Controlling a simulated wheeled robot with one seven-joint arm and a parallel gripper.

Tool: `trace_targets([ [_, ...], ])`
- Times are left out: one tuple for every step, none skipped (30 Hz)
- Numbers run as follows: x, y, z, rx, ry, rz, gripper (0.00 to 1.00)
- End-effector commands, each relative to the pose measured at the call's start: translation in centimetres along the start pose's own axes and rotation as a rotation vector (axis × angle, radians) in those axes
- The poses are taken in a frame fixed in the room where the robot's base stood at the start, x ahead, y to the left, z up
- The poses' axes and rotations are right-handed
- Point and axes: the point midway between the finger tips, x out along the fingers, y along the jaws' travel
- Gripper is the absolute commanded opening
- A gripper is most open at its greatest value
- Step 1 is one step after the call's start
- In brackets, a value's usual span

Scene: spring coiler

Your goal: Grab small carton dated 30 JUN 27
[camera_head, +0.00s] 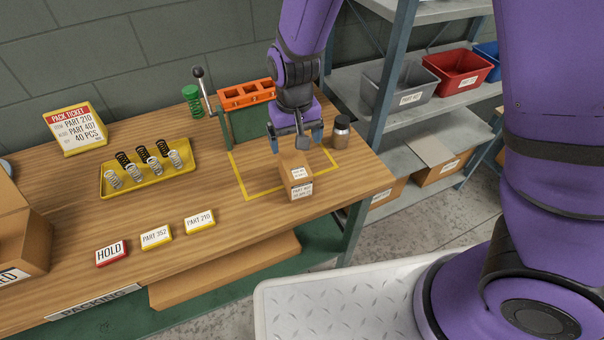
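A small brown carton (296,184) stands at the right end of the bench, at the front of a yellow taped outline. It has white labels on its top and front. The front one seems to begin with "PART", but no date can be read. My gripper (296,140) points down just above the carton's back part. Its two blue-grey fingers are spread apart, one to each side, and they look wider than the carton. I cannot tell whether they touch it. My gripper and wrist hide part of the carton's back.
A green stand with an orange top (246,95) is behind left. A yellow tray (148,172) holds several springs. HOLD (111,253) and part signs line the front. Shelving (397,60) stands right.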

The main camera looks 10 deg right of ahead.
Motion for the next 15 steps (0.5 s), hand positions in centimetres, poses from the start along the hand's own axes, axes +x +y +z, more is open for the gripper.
trace_targets([
  [0.7,0.0,0.0,0.001,-0.002,0.002,0.92],
  [1.1,0.0,0.0,0.001,-0.003,0.001,0.92],
  [1.7,0.1,0.1,0.001,-0.004,0.002,0.92],
  [2.2,0.1,0.0,0.001,-0.004,0.002,0.92],
  [2.6,0.1,0.1,0.002,-0.003,0.002,0.92],
  [3.2,0.1,0.0,0.002,-0.004,0.002,0.92],
  [3.6,0.1,0.0,0.002,-0.003,0.001,0.92],
  [3.9,0.1,0.0,0.001,-0.002,0.001,0.92],
  [4.3,0.0,0.0,0.001,-0.002,0.001,0.92],
  [4.5,0.0,0.0,0.001,-0.002,0.001,0.92],
  [4.7,0.0,0.0,0.001,-0.001,0.0,0.92],
  [4.9,0.0,0.0,0.001,-0.001,0.0,0.92],
  [5.0,0.0,0.0,0.002,0.0,0.0,0.92],
  [5.1,0.0,0.0,0.002,0.0,0.0,0.92],
  [5.4,0.0,0.0,0.002,-0.001,0.0,0.92],
])
